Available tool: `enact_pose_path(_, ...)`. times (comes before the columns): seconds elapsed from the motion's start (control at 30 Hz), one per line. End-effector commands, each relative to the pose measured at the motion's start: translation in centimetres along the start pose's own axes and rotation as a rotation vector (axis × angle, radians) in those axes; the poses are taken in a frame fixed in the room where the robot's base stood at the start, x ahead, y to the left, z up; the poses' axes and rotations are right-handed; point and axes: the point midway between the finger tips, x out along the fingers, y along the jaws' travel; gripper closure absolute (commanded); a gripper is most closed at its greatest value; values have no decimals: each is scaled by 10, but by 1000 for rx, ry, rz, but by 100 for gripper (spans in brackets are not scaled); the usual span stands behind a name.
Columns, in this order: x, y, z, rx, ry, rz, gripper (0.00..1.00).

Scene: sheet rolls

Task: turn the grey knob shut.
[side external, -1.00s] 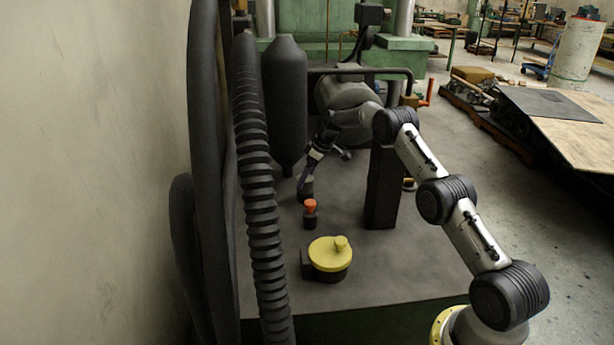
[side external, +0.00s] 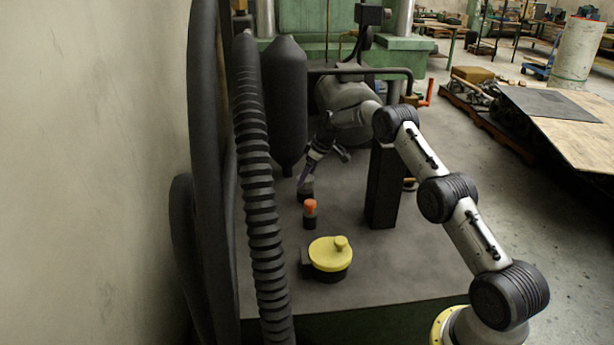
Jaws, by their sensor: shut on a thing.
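My gripper (side external: 305,184) points down at the back left of the grey tabletop, behind the orange-topped knob. It is shut on a small dark grey piece (side external: 306,195) low on the table, which appears to be the grey knob. The fingers cover much of it, and its turn angle is too small to read.
An orange-topped knob (side external: 310,206) stands just in front of my gripper. A yellow round knob (side external: 330,254) sits nearer the front. A black upright block (side external: 384,188) stands to the right, with a dark cylinder (side external: 286,100) and ribbed hose (side external: 259,200) to the left.

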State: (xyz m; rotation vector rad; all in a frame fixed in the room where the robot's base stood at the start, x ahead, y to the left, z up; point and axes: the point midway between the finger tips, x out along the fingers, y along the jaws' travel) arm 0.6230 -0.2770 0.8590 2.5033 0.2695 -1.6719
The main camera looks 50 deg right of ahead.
Motion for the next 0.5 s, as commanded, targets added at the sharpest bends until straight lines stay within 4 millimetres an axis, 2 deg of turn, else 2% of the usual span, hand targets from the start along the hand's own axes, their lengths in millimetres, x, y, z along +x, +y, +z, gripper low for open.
enact_pose_path(0.5,-1,-4,-1,386,-1,162,81)
